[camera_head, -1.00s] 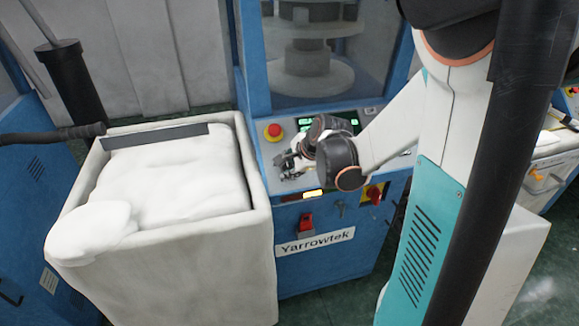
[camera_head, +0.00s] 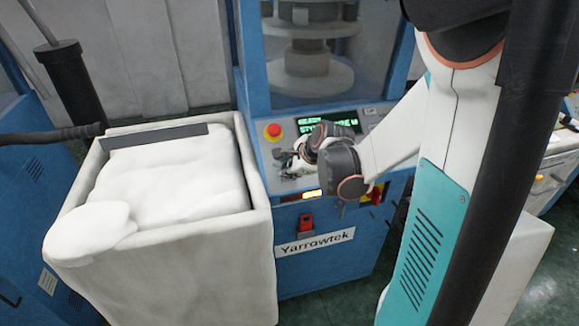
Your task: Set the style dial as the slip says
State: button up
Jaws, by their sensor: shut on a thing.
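My gripper (camera_head: 284,163) is at the left part of the sloped control panel (camera_head: 259,152) of the blue machine, below the red stop button. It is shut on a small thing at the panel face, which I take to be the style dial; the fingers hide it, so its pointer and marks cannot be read. A dark display (camera_head: 340,117) with green text is lit behind my wrist, which covers part of it. The text is too small to read surely. I cannot make out the slip for certain.
A red stop button (camera_head: 273,130) sits close above my gripper. A large pale bin (camera_head: 262,205) full of white material stands close on the left. A red lever switch (camera_head: 305,222) and a Yarrowtek plate (camera_head: 315,241) are on the front below. My arm blocks the right side.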

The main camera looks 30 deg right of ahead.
jog(key=o, duration=1)
jog(key=shift+o, duration=0.2)
